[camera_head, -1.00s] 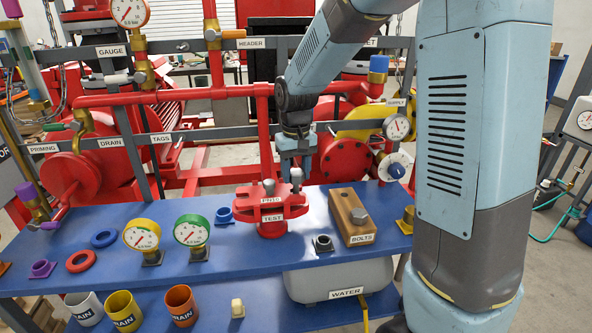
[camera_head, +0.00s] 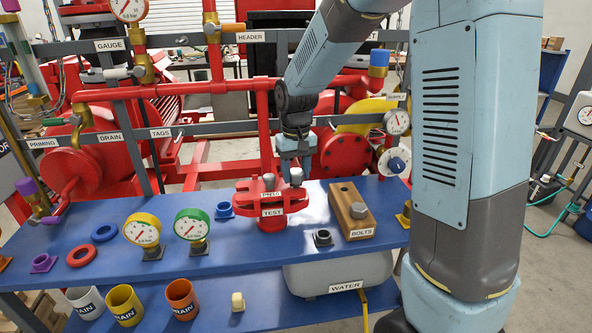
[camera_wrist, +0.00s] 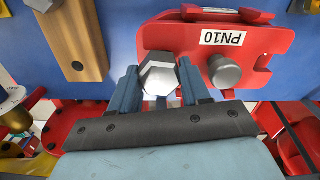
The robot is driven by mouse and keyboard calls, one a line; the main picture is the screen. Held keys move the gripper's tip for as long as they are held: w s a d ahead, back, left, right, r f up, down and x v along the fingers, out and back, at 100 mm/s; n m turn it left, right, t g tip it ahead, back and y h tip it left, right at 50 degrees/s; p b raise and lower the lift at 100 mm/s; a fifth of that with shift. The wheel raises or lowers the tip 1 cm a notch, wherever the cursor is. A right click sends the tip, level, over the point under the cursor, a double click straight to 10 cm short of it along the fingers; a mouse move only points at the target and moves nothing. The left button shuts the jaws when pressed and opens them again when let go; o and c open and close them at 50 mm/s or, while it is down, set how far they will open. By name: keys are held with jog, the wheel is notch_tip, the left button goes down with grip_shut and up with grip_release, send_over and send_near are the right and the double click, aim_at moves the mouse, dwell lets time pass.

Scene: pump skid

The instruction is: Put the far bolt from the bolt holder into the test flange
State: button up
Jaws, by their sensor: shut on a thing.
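My gripper (camera_head: 296,166) is shut on a grey hex-headed bolt (camera_wrist: 158,75), the head showing between the fingertips. It holds the bolt upright at the right side of the red test flange (camera_head: 270,224). The flange hides the bolt's lower end, so I cannot tell how deep it sits. In the wrist view the flange (camera_wrist: 180,36) lies just beyond the fingers. A second bolt (camera_wrist: 224,71) stands in the flange beside the held one. The wooden bolt holder (camera_head: 345,203) is to the right with one bolt (camera_head: 359,210) at its near end; its far hole (camera_wrist: 77,66) looks empty.
A green gauge (camera_head: 192,225) and a yellow gauge (camera_head: 142,230) stand left of the flange, with a blue fitting (camera_head: 224,210) behind. Red pipework (camera_head: 263,130) rises close behind the flange.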

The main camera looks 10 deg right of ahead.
jog(key=shift+f, duration=0.7)
jog(key=o, duration=1.1)
jog(key=shift+o, duration=0.2)
notch_tip(320, 180, up, 13)
jog(key=s+d+r+t, duration=0.1)
jog(key=s+d, duration=0.3)
jog(key=s, duration=0.4)
jog(key=s+d+r+m+t, duration=0.1)
jog(key=s+d, duration=0.3)
jog(key=s, duration=0.4)
jog(key=s+d+r+m+t, duration=0.1)
jog(key=s+d+r+t, duration=0.2)
jog(key=s, duration=0.4)
jog(key=shift+s+d+t, duration=0.3)
jog(key=shift+s+d, duration=0.1)
jog(key=shift+d, duration=0.1)
